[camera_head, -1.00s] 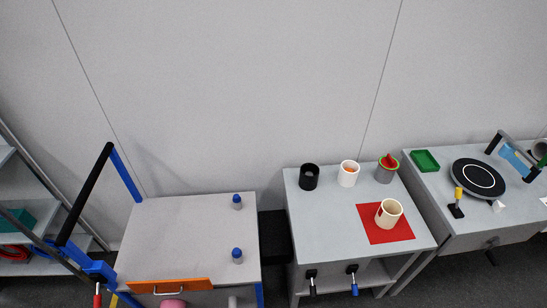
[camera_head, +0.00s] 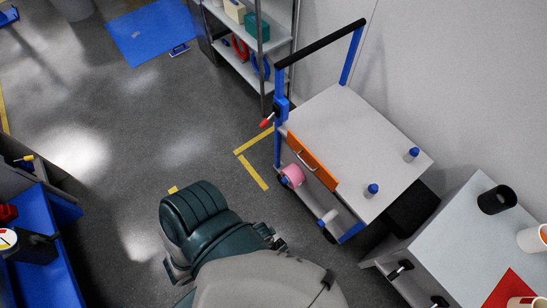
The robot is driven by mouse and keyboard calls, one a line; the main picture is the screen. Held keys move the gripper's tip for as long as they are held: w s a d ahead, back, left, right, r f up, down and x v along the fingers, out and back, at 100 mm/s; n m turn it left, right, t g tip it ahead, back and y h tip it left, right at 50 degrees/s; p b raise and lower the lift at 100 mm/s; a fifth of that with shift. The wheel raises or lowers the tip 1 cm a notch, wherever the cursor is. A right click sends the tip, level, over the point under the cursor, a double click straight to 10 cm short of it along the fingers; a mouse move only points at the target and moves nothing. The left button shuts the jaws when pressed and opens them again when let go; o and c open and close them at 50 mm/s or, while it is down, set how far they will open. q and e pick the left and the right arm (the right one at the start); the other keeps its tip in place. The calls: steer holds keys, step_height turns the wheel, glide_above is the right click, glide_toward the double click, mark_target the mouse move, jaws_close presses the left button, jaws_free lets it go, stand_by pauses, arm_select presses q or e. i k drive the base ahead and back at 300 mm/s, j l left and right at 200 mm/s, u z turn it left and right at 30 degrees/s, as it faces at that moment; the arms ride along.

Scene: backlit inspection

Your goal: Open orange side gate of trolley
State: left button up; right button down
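The trolley (camera_head: 345,125) stands right of centre, with a light grey top, blue posts and a black push bar (camera_head: 320,43). The gate looks closed against the side. A red-tipped lever (camera_head: 266,123) sticks out at the trolley's left corner post. Part of my own arm, dark green and grey, fills the bottom centre. No gripper fingers can be made out.
A pink roll (camera_head: 292,174) shows low in the trolley, below the gate. Shelving (camera_head: 255,55) is behind left; a grey cabinet (camera_head: 470,230) is close at right. Floor left of the trolley is clear, with yellow tape (camera_head: 252,170).

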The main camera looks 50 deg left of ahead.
mark_target(308, 158)
steer(key=u, duration=1)
